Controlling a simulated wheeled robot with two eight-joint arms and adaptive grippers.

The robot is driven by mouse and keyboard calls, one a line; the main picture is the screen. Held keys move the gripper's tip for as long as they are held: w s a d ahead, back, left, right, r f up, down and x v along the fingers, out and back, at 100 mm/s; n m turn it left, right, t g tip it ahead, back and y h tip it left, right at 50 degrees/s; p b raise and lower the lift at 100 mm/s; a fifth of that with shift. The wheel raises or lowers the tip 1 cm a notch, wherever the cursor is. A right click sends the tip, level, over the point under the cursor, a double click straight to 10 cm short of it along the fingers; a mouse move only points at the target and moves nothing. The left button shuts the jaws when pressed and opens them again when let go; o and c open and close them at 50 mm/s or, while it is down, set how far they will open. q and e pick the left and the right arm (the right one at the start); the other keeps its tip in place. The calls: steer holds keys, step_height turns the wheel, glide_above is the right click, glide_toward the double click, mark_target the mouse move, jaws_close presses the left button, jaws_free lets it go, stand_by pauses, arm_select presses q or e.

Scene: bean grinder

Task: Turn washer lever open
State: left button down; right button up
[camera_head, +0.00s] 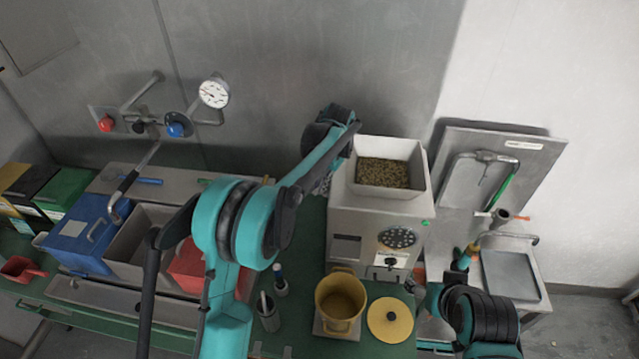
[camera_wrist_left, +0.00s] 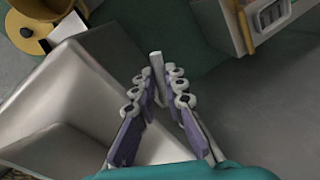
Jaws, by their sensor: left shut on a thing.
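My left gripper (camera_wrist_left: 160,82) is shut on a thin pale grey rod (camera_wrist_left: 155,62) that stands up between its fingertips in the left wrist view. I cannot tell what the rod's lower end joins. In the head view my left arm reaches up beside the grinder (camera_head: 378,225), and its gripper is mostly hidden behind the forearm. At the right stands a steel panel with a pipe and green hose (camera_head: 503,185). A small fitting with an orange end (camera_head: 508,216) sits below the hose.
A hopper of beans (camera_head: 382,172) tops the grinder. A yellow pot (camera_head: 340,303) and a yellow lid (camera_head: 390,320) are in front. Blue (camera_head: 88,235) and grey bins stand left. A grey sloped body (camera_wrist_left: 65,105) is close left of the gripper in the wrist view.

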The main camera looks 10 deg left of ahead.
arm_select(q)
steer(key=shift+w+r, duration=0.1)
steer(key=c, duration=1.6)
jaws_free()
steer(key=shift+s+d+r, duration=0.1)
steer(key=shift+d+r, duration=0.15)
steer(key=shift+r, duration=1.05)
steer(key=shift+s+d+r, duration=0.15)
steer(key=shift+d+r, duration=0.05)
steer(key=shift+r, duration=1.1)
steer(key=shift+s+d+r, duration=0.1)
steer(key=shift+d+r, duration=0.15)
steer(key=shift+r, duration=1.05)
